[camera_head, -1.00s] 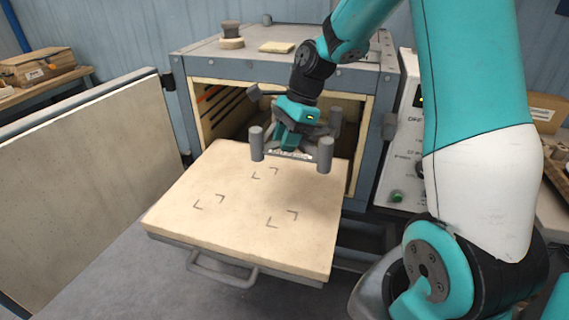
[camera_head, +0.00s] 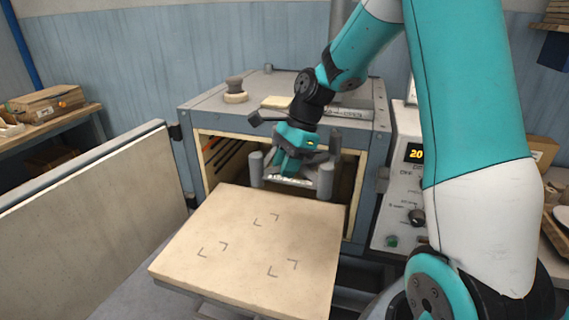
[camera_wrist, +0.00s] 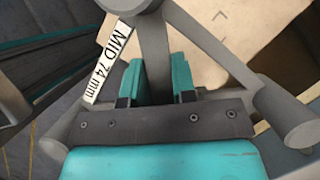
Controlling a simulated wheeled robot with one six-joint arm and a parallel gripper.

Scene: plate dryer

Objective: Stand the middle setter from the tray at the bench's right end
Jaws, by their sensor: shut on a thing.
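The middle setter (camera_head: 325,181) is a grey frame with upright round posts. In the wrist view its white label (camera_wrist: 107,60) reads "MID 74 mm". My gripper (camera_head: 288,168) is shut on the setter's grey bar, with teal fingers on both sides of it in the wrist view (camera_wrist: 158,80). The setter hangs level above the back edge of the pale tray (camera_head: 225,265), in front of the dryer opening. The tray is bare, with several dark corner marks. Part of the setter is hidden behind my gripper.
The dryer (camera_head: 215,118) stands open behind, its door (camera_head: 90,210) swung out left. A control panel (camera_head: 402,185) stands right of the opening. A bench (camera_head: 60,125) with wooden boxes is far left; another surface with items (camera_head: 555,225) shows at the right edge.

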